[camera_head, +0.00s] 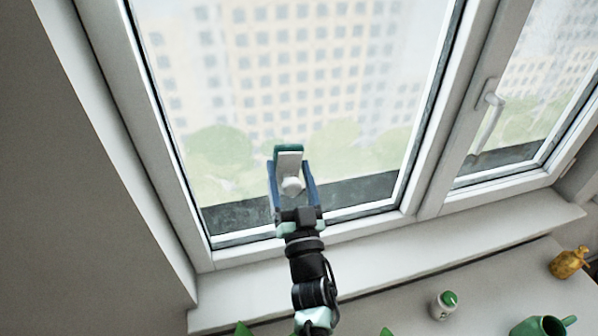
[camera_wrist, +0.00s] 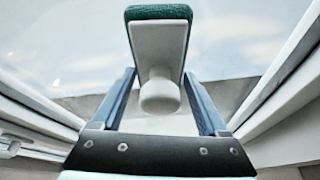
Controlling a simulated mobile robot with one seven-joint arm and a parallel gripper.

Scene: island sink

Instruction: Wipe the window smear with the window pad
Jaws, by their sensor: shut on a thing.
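The window pad (camera_head: 289,155) has a green wiping face, a pale grey back and a round white knob. My gripper (camera_head: 289,168) is shut on the pad, with one blue finger on each side of it. The pad is held up in front of the lower middle of the left window pane (camera_head: 290,60). In the wrist view the pad (camera_wrist: 158,45) stands upright, its green edge at the top. I cannot tell whether its green face touches the glass. The glass looks hazy, and I cannot make out a distinct smear; part of the pane is hidden behind the pad and gripper.
The window frame (camera_head: 425,130) divides the two panes, and a handle (camera_head: 488,115) sticks out at right. Below runs the sill (camera_head: 400,250). A white bottle with a green top (camera_head: 444,305), a green mug (camera_head: 540,327) and a yellow pot (camera_head: 568,262) stand lower right.

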